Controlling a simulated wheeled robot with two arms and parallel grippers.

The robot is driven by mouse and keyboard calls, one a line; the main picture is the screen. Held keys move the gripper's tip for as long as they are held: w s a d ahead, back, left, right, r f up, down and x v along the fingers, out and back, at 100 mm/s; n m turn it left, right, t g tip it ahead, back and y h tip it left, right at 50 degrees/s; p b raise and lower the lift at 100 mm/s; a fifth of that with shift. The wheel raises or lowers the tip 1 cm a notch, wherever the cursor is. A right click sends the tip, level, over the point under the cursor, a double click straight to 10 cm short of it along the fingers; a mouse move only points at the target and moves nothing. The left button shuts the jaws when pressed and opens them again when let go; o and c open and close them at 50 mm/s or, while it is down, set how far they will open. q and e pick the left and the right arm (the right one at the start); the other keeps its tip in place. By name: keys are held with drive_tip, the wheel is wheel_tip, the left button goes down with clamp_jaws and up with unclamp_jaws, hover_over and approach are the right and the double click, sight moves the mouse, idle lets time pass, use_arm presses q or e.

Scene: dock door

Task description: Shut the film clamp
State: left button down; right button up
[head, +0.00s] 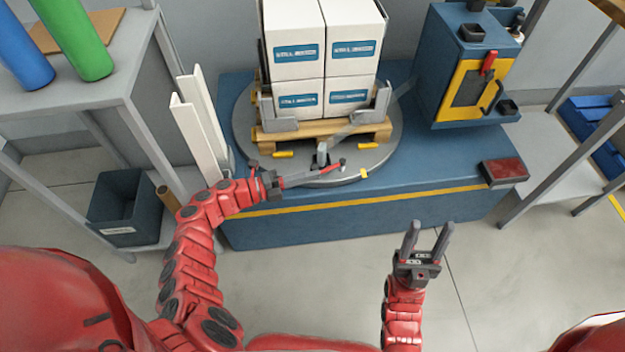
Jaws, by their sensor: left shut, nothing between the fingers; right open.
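The film clamp (322,157) is a small grey upright part at the front edge of the round turntable (385,160), with a red-tipped lever at its right. A clear strip of film runs from it up and right toward the blue wrapper unit. How far the clamp is open is too small to tell. My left gripper (312,177) is shut and empty, its fingers pointing right, just in front of the clamp's foot; I cannot tell if they touch it. My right gripper (429,226) is open and empty, fingers pointing up, over the floor in front of the blue base.
White boxes (350,52) stand on a wooden pallet (370,131) on the turntable. The blue wrapper unit (437,75) with a yellow panel stands right. White edge posts (190,130) stand near my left arm. A dark red box (502,172) sits at the right corner.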

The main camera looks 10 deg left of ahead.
idle(0.5)
use_arm(q)
drive_tip(key=s+d+r+p, duration=0.1)
drive_tip(key=s+r+p, duration=0.1)
drive_tip(key=s, duration=0.6)
drive_tip(key=s+r+p, duration=0.3)
drive_tip(key=s, duration=0.5)
drive_tip(key=shift+d, duration=0.4)
drive_tip(key=shift+w, duration=0.1)
